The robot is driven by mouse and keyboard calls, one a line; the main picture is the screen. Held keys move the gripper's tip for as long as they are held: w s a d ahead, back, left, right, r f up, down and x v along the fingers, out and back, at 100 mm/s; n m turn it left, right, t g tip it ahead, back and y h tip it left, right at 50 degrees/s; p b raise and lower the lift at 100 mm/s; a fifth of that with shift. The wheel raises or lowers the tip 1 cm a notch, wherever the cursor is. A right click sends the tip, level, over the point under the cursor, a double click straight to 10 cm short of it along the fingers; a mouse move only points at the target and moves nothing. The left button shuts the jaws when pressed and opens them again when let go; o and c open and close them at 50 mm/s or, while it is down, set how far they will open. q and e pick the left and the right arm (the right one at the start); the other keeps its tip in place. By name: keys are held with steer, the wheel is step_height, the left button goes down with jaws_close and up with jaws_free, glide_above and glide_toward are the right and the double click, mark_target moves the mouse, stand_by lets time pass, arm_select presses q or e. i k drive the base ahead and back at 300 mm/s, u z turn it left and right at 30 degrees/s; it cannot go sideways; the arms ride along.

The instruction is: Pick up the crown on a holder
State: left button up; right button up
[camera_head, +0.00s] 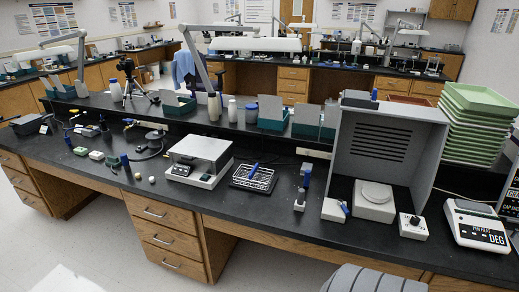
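I cannot make out a crown on a holder for certain at this size. Neither of my grippers is in view.
A white boxy device (199,158), a wire rack (253,178) and a grey open-fronted enclosure (387,135) stand on the bench. Green trays (480,118) are stacked at right, behind a pen-heat unit (475,225). A grey ribbed object (372,279) is at the bottom. Floor shows at lower left.

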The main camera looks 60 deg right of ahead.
mark_target(307, 174)
steer(key=z, duration=0.05)
steer(key=i, duration=1.1)
steer(key=z, duration=0.95)
steer(key=i, duration=0.75)
steer(key=z, duration=0.9)
